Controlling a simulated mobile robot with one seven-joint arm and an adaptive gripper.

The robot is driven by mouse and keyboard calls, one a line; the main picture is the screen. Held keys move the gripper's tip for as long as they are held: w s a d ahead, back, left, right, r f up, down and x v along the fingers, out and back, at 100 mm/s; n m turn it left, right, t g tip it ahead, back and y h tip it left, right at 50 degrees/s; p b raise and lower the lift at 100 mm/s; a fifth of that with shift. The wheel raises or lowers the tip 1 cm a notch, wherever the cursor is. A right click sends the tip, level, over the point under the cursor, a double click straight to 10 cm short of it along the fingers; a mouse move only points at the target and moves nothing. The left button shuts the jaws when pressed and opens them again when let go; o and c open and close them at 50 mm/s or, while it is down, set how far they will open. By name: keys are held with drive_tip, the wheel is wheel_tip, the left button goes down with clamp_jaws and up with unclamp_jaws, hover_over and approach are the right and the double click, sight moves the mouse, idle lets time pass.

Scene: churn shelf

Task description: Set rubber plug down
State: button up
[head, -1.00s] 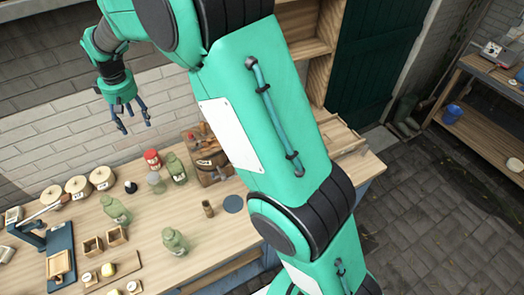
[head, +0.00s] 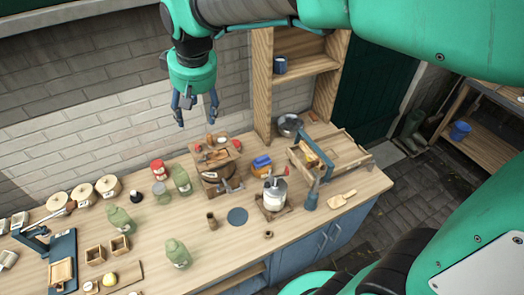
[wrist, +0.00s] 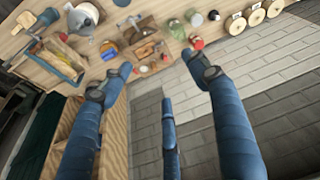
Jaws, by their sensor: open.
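My gripper (head: 196,112) is open and hangs high in front of the brick wall, above and behind the bench. In the wrist view its blue fingers (wrist: 160,78) are spread with nothing between them. I cannot identify the rubber plug for certain. A small brown ring-like piece (head: 268,234) stands near the bench's front edge, and a small brown cylinder (head: 212,221) stands left of the dark round mat (head: 237,216). A small black-topped piece (head: 136,197) stands farther left. All are apart from my gripper.
A tall wooden shelf (head: 263,90) rises behind. Bare bench shows around the mat.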

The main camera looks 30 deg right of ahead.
drive_tip(key=s+d+f+m+t, duration=0.1)
drive_tip(key=s+d, duration=0.3)
drive_tip(key=s, duration=0.8)
drive_tip(key=s+d+m+t, duration=0.1)
drive_tip(key=s+d, duration=0.4)
drive_tip(key=s, duration=0.7)
drive_tip(key=shift+s+d+f+m+h, duration=0.15)
drive_tip(key=shift+s+f+m+h, duration=0.15)
drive_tip(key=shift+m, duration=0.3)
drive_tip(key=shift+f, duration=0.15)
wheel_tip(320, 180, down, 12)
drive_tip(key=b, duration=1.2)
drive_tip(key=shift+f+b, duration=0.25)
drive_tip(key=shift+b, duration=0.15)
